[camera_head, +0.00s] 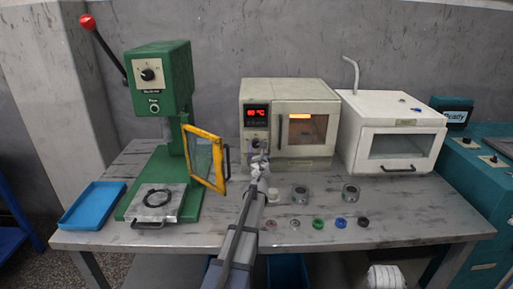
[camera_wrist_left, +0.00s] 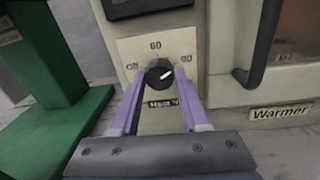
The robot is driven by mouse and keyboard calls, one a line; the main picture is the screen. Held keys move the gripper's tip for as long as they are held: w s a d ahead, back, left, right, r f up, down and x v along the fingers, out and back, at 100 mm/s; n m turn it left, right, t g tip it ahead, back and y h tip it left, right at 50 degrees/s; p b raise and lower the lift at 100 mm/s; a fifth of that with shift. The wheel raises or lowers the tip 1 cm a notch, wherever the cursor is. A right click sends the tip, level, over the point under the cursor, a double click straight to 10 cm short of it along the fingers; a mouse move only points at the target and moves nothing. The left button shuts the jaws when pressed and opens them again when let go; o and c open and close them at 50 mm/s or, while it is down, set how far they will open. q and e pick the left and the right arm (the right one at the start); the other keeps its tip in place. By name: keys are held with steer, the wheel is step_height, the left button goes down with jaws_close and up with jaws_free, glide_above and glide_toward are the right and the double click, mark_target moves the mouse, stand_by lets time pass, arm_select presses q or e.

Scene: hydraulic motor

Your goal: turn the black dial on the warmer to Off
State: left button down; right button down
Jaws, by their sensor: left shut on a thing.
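The warmer (camera_head: 305,118) is a beige box with a red display and a lit window, standing at the back middle of the table. Its black dial (camera_wrist_left: 160,73) sits on a pale plate marked Off at the left, 60 at the top and what looks like 90 at the right. The dial's white mark points to the right and slightly up, towards the right-hand number. My left gripper (camera_wrist_left: 160,83) has its two purple fingers on either side of the dial and is shut on it. In the head view the left gripper (camera_head: 258,156) covers most of the dial. My right gripper is not in view.
A green press (camera_head: 172,85) with an open yellow-framed guard (camera_head: 205,158) stands left of the warmer. The warmer's door handle (camera_wrist_left: 259,48) is close right of the dial. A white oven (camera_head: 392,130) stands to the right. Small rings and cups lie in front.

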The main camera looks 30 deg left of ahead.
arm_select(q)
steer(key=n, duration=0.7)
steer(key=shift+p, duration=0.35)
steer(key=n+h, duration=0.1)
steer(key=n, duration=0.5)
steer(key=shift+s+a, duration=0.1)
steer(key=n, duration=0.6)
steer(key=shift+h, duration=0.3)
steer(key=n, duration=0.6)
steer(key=shift+t, duration=0.4)
steer(key=shift+c, duration=2)
jaws_free()
steer(key=shift+s, duration=0.1)
steer(key=v, duration=0.7)
steer(key=shift+s, duration=0.3)
